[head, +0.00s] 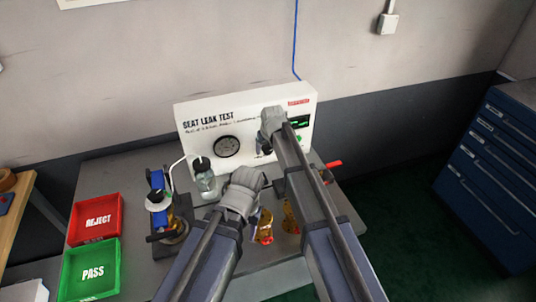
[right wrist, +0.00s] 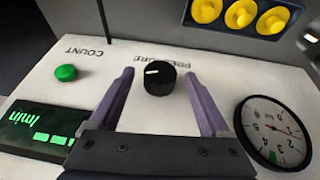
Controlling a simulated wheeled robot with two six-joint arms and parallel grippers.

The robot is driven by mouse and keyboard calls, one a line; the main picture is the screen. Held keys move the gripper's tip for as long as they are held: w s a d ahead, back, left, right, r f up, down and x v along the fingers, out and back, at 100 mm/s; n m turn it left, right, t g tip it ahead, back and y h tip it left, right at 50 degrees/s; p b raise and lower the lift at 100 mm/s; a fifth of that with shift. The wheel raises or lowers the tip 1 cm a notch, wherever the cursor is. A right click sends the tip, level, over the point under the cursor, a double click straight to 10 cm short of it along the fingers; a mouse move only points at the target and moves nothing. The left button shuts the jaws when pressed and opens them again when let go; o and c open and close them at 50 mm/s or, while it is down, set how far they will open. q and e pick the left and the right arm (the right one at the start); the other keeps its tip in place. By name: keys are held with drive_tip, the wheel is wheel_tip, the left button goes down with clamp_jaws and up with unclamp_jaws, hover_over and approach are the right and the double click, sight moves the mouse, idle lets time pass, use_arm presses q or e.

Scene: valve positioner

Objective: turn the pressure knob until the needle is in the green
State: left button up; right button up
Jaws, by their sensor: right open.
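The black pressure knob (right wrist: 160,79) with a white mark stands on the white test panel (right wrist: 150,120). My right gripper (right wrist: 158,74) is open, with one finger on each side of the knob and a gap visible on both sides. In the head view the right wrist hides the knob.
A jar (head: 206,182) with a tube and a blue valve fixture (head: 158,195) stand left on the bench. Amber parts (head: 265,230) lie near my left gripper. Red REJECT (head: 95,218) and green PASS (head: 90,270) trays sit at left. A green button (right wrist: 65,73) is beside the knob.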

drive_tip(key=shift+w+f, duration=0.1)
drive_tip(key=shift+f, duration=0.1)
clamp_jaws()
idle(0.6)
